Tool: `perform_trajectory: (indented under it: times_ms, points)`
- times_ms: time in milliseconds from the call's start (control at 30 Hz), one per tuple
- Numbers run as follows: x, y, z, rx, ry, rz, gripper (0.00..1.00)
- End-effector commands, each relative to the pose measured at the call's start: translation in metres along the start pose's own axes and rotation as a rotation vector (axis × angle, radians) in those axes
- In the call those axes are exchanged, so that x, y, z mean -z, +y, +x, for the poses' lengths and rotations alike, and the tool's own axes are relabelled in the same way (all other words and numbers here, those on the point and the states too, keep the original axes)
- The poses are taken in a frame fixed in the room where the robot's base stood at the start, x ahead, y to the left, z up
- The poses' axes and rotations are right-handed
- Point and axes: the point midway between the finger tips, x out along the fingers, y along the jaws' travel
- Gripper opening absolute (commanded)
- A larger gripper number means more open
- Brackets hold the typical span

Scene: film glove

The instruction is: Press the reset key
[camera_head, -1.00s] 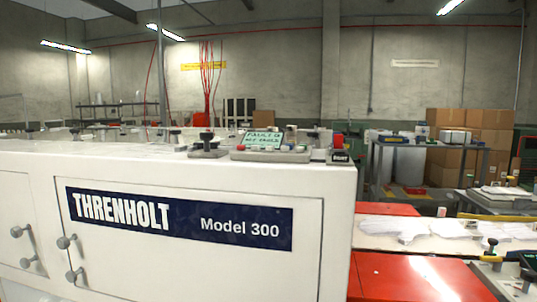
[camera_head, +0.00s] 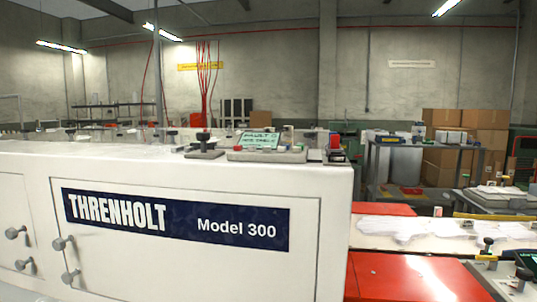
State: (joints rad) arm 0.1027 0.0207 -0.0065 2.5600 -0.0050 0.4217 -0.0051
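A white machine cabinet (camera_head: 250,180) marked "THRENHOLT Model 300" fills the left and middle of the view. On its top sits a grey control panel (camera_head: 240,156) with a small green-lit screen (camera_head: 259,141), whose text is too small to read surely. A black knob on a grey base (camera_head: 204,147) stands left of the panel. A red piece (camera_head: 335,141) sits on a dark block (camera_head: 337,155) at the right end of the top. I cannot tell which part is the reset key. My gripper is not in view.
Right of the cabinet are red covers (camera_head: 415,281) and a white bed with pale glove-like film pieces (camera_head: 400,229). A dark-knobbed device (camera_head: 488,245) stands at the right edge. Behind are a metal table (camera_head: 428,146) and cardboard boxes (camera_head: 487,120).

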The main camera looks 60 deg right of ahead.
Motion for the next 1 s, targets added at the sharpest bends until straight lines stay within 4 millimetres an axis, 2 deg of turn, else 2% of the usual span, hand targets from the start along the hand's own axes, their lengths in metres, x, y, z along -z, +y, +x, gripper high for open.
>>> perform_trajectory:
  times_ms: [33,233,1000]
  points:
    - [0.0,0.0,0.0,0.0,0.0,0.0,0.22]
    - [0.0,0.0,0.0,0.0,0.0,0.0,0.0]
    - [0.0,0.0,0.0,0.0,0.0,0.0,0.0]
